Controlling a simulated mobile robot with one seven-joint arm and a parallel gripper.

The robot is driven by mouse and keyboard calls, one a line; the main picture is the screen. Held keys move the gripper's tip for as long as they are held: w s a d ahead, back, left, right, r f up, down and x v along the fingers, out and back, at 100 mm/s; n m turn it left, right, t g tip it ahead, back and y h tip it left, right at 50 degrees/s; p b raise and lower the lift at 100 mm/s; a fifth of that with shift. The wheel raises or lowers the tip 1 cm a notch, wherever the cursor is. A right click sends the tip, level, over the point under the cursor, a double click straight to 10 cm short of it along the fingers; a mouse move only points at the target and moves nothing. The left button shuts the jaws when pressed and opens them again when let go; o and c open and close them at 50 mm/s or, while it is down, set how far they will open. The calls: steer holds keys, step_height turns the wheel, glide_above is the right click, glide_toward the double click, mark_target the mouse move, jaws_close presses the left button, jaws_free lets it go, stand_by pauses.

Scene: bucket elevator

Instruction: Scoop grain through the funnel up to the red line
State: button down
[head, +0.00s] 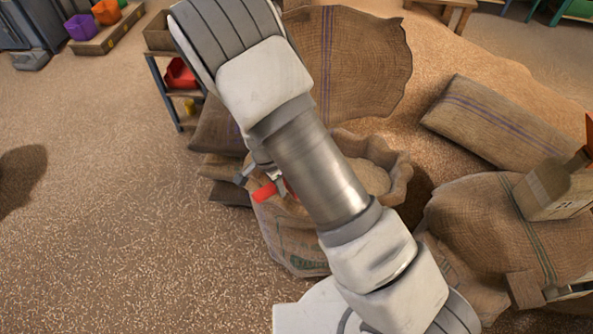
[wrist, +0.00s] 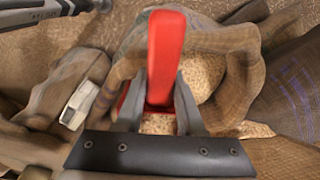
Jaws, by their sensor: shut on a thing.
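My gripper (wrist: 160,92) is shut on the handle of a red scoop (wrist: 166,45). The handle stands up between the two fingers, and the scoop's lower part is mostly hidden behind them. An open burlap sack (wrist: 238,85) with pale grain (wrist: 200,72) lies below and around the scoop. In the head view, a piece of the red scoop (head: 268,191) and my gripper (head: 262,176) show over the left side of the sack (head: 290,240); grain (head: 372,177) shows to the right. My arm hides much of this. I cannot make out the funnel or the red line.
Full sacks (head: 500,125) lie at right, with a cardboard box (head: 555,190) at the right edge. A shelf (head: 160,85) with a red bin (head: 181,74) stands at upper left. The floor at left is clear. A small white object (wrist: 80,105) lies left of the gripper.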

steer(key=shift+s+a+f+m, duration=0.1)
steer(key=shift+a+f+m, duration=0.4)
steer(key=shift+a, duration=0.45)
steer(key=shift+w+d+r+g+y+b, duration=0.25)
steer(key=shift+d+r+g+y+b, duration=0.15)
steer(key=shift+r+y+b, duration=0.35)
steer(key=shift+w+d+r+g+y+b, duration=0.3)
steer(key=shift+d+y+b, duration=0.15)
steer(key=shift+b, duration=0.5)
steer(key=shift+w+d+r+g+y+b, duration=0.25)
steer(key=shift+d+r+y, duration=0.2)
steer(key=shift+r, duration=0.25)
steer(key=shift+w+d+r+g+y+b, duration=0.15)
steer(key=shift+d+r+g+y, duration=0.2)
steer(key=shift+r, duration=0.3)
steer(key=w+d+r+g+y+p, duration=0.2)
steer(key=w+d+r+g+y, duration=0.2)
steer(key=d+r+y, duration=0.2)
steer(key=shift+d+r+y, duration=0.2)
steer(key=shift+d+y, duration=0.4)
steer(key=shift+d, duration=0.15)
steer(key=shift+w, duration=0.1)
